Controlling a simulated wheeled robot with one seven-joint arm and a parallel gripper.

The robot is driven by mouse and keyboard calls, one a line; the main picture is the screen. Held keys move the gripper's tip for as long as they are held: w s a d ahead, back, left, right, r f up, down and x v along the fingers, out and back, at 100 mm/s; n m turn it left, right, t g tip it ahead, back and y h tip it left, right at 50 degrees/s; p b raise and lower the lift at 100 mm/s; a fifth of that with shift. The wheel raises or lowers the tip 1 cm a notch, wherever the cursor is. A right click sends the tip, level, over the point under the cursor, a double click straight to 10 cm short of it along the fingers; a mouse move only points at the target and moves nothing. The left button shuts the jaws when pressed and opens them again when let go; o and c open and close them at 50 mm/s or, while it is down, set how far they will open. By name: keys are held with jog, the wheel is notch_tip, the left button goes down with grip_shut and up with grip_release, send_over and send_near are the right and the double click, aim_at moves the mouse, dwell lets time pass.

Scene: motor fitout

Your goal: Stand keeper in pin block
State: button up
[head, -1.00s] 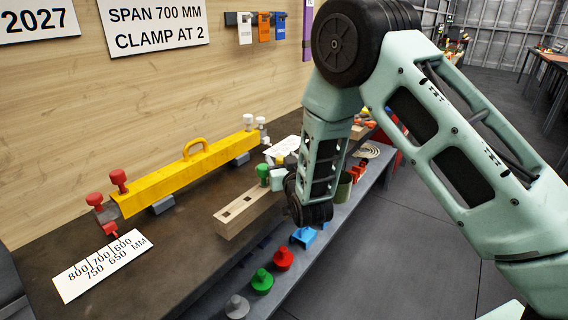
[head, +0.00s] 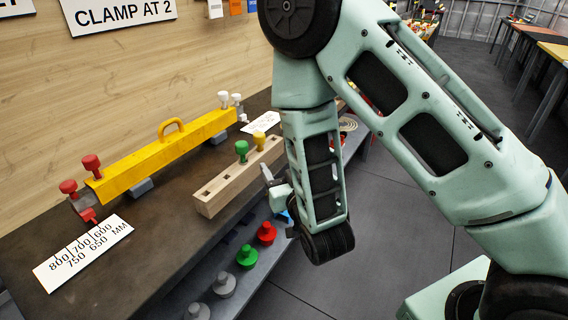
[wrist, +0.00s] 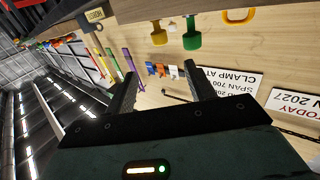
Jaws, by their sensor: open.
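The pin block (head: 212,205) is a long pale wooden bar on the dark bench, with square sockets empty toward its near end. A green pin (head: 241,147) and a yellow pin (head: 259,138) stand upright in its far half. Both hang inverted in the wrist view, the yellow pin (wrist: 158,34) beside the green pin (wrist: 191,36). I cannot tell which pin is the keeper. My gripper (head: 267,173) is just right of the block, apart from both pins. Its fingers (wrist: 160,82) are spread and empty in the wrist view.
A yellow beam (head: 165,150) with a handle lies behind the block, with red knobs (head: 92,164) at its near end. A scale card (head: 82,254) lies at front left. Red (head: 266,233), green (head: 247,256) and grey knobs (head: 224,284) sit on the lower shelf.

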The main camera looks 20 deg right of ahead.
jog(key=shift+s+p, duration=0.85)
jog(key=shift+p, duration=0.65)
jog(key=s+a+r+n+g+y, duration=0.35)
jog(key=s+a+g, duration=0.45)
jog(key=a+g, duration=0.35)
jog(key=s+d+r+n+g+h, duration=0.1)
jog(key=s+d+r+n+g, duration=0.1)
jog(key=s, duration=0.6)
jog(key=s+d+r+n+g+h, duration=0.2)
jog(key=s+d+r+g, duration=0.1)
jog(key=s, duration=0.6)
jog(key=shift+d+r+g, duration=0.15)
jog(key=shift+r+g, duration=0.55)
jog(key=shift+g, duration=0.05)
